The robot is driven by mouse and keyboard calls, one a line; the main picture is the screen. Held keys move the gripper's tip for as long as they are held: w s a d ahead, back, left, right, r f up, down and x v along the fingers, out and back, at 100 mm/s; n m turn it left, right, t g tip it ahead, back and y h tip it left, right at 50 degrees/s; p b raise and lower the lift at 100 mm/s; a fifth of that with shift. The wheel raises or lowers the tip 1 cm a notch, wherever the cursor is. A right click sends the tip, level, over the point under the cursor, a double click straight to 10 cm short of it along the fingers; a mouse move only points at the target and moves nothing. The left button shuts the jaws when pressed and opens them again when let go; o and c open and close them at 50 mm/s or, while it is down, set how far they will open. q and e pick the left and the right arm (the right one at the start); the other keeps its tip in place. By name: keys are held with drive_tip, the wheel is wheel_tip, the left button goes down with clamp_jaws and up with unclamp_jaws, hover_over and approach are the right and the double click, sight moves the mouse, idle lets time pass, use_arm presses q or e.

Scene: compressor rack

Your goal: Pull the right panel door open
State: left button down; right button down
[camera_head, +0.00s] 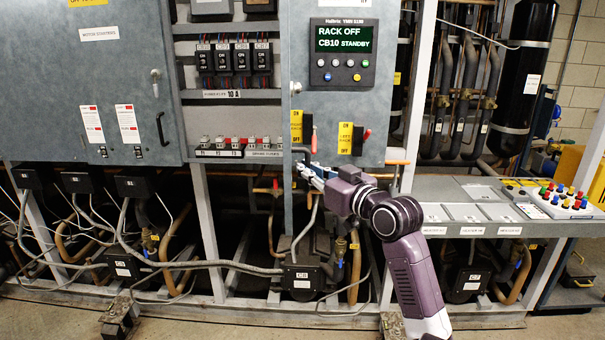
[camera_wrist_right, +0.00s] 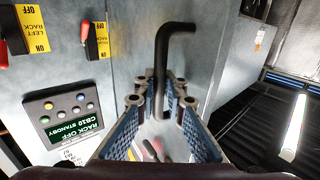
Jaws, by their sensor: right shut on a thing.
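The right panel door (camera_head: 375,110) is the grey front with a green-lettered display (camera_head: 343,38) and two yellow-labelled switches (camera_head: 345,138). It also shows upside down in the wrist view (camera_wrist_right: 90,75). My right gripper (camera_head: 305,170) is low at the door's left side. In the wrist view its blue-padded fingers (camera_wrist_right: 158,100) are closed around a black bent handle (camera_wrist_right: 162,60), whose free end sticks out beyond the fingertips. In the head view the handle is mostly hidden by the gripper. I cannot tell whether the door stands slightly ajar. My left gripper is not in view.
A grey left cabinet door (camera_head: 80,80) and a bank of breakers (camera_head: 235,60) lie to the left. A sloped control desk (camera_head: 480,205) juts out to the right of my arm. Pipes and compressors (camera_head: 300,275) fill the space below.

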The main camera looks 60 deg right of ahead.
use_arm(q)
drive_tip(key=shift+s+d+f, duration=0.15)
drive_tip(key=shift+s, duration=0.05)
use_arm(e)
drive_tip(key=shift+s+d+f+y, duration=0.2)
drive_tip(key=shift+s+f+y, duration=0.05)
drive_tip(key=shift+f+y, duration=0.1)
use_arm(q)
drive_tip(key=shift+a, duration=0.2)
use_arm(e)
drive_tip(key=c, duration=2.1)
unclamp_jaws()
drive_tip(key=shift+s+r, duration=0.1)
drive_tip(key=shift+r, duration=0.05)
drive_tip(key=shift+o, duration=0.3)
drive_tip(key=shift+s+r, duration=0.1)
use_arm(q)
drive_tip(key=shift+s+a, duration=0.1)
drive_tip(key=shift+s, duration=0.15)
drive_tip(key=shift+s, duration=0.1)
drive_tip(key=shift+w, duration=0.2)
use_arm(e)
drive_tip(key=v, duration=1.2)
